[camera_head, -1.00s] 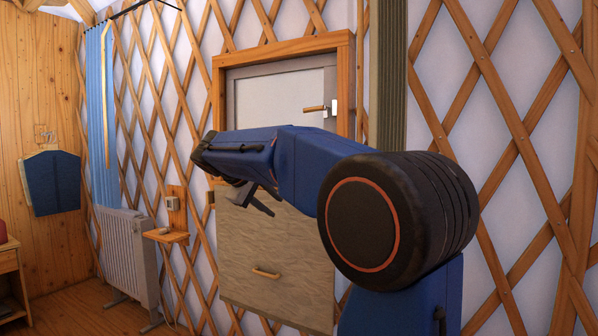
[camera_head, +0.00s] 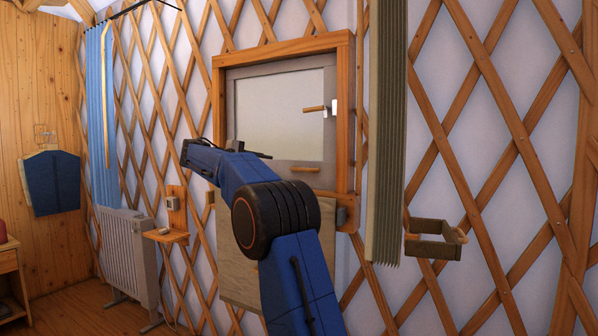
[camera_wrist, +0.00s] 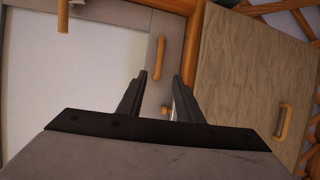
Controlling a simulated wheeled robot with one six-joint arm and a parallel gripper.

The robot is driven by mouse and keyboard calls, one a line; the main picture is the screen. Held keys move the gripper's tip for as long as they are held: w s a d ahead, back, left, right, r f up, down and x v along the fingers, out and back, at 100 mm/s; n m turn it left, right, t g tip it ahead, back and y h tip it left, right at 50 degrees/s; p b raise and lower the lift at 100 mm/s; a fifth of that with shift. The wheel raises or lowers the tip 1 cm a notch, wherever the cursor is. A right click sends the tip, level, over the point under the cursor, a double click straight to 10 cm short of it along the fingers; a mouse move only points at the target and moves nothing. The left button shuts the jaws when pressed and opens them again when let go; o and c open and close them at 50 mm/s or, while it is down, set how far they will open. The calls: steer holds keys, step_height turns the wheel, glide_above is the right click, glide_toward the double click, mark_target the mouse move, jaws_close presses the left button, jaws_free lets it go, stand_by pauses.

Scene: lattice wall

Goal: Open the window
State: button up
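The window (camera_head: 280,112) has a grey sash with a pale pane inside a wooden frame (camera_head: 345,110), and it looks shut. A wooden lever (camera_head: 315,109) sits on a white plate at the sash's right side. A wooden bar handle (camera_head: 305,169) is on the bottom rail. My gripper (camera_head: 258,155) is in front of the lower sash, left of the bar handle. In the wrist view my gripper (camera_wrist: 160,78) is open and empty, its fingers apart. The bar handle (camera_wrist: 160,57) shows just beyond the fingertip gap, and the lever (camera_wrist: 63,15) is at upper left.
A wooden panel (camera_wrist: 240,75) with its own handle (camera_wrist: 284,122) hangs below the window, partly behind my arm. A small shelf (camera_head: 167,236) and a radiator (camera_head: 130,250) stand left.

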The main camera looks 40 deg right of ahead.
mark_target(301, 170)
steer(key=d+f, duration=0.1)
steer(key=d, duration=0.4)
steer(key=d+f, duration=0.1)
steer(key=d, duration=0.4)
steer(key=d+f, duration=0.1)
steer(key=d, duration=0.5)
steer(key=shift+d, duration=0.1)
jaws_close()
